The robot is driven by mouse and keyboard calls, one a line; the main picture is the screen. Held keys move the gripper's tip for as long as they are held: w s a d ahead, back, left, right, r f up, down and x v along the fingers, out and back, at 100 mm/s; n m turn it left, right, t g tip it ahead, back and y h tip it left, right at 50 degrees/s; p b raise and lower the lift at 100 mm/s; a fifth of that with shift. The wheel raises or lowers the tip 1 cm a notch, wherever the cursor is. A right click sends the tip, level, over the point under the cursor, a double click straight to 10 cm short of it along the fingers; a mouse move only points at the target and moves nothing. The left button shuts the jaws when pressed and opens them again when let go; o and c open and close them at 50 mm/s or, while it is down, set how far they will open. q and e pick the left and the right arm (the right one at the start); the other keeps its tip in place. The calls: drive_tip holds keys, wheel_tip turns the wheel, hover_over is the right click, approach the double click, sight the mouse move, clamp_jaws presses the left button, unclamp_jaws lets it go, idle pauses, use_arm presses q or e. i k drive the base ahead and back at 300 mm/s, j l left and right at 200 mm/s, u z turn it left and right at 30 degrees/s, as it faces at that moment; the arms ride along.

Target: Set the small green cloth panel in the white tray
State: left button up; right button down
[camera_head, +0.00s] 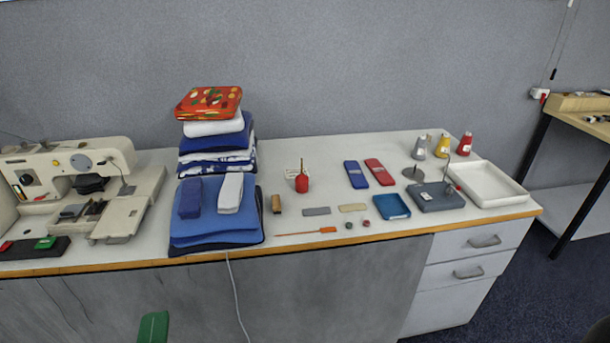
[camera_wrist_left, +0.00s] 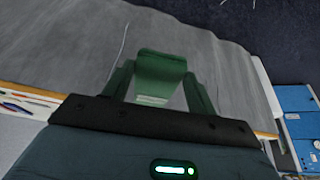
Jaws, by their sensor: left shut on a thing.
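The small green cloth panel (camera_head: 153,327) shows at the bottom edge of the head view, in front of the table and below its top. In the left wrist view the green panel (camera_wrist_left: 160,75) sits between the fingers of my left gripper (camera_wrist_left: 158,88), which is shut on it. The panel is clear of the table. The white tray (camera_head: 487,184) lies at the right end of the table top, empty, far to the right of the panel. My right gripper is not in view.
A dark grey stand (camera_head: 436,196) and a blue dish (camera_head: 391,206) lie left of the tray. Thread cones (camera_head: 442,146) stand behind it. Stacked folded cloths (camera_head: 215,220) and a sewing machine (camera_head: 85,185) fill the left. The table's wooden front edge (camera_head: 330,240) lies between panel and tray.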

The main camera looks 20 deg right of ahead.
sight(483, 186)
drive_tip(key=l+z, duration=0.1)
drive_tip(key=l, duration=0.4)
drive_tip(key=l+z, duration=0.1)
drive_tip(key=l, duration=0.4)
drive_tip(key=i+l+z, duration=0.1)
drive_tip(key=l, duration=0.4)
drive_tip(key=i+l, duration=0.1)
drive_tip(key=l, duration=0.35)
drive_tip(key=l+z, duration=0.15)
drive_tip(key=l, duration=0.35)
drive_tip(key=i+l+z, duration=0.1)
drive_tip(key=l, duration=0.4)
drive_tip(key=i+l+z, duration=0.1)
drive_tip(key=l, duration=0.35)
drive_tip(key=i+l+z, duration=0.1)
drive_tip(key=l, duration=0.35)
drive_tip(key=i, duration=1.1)
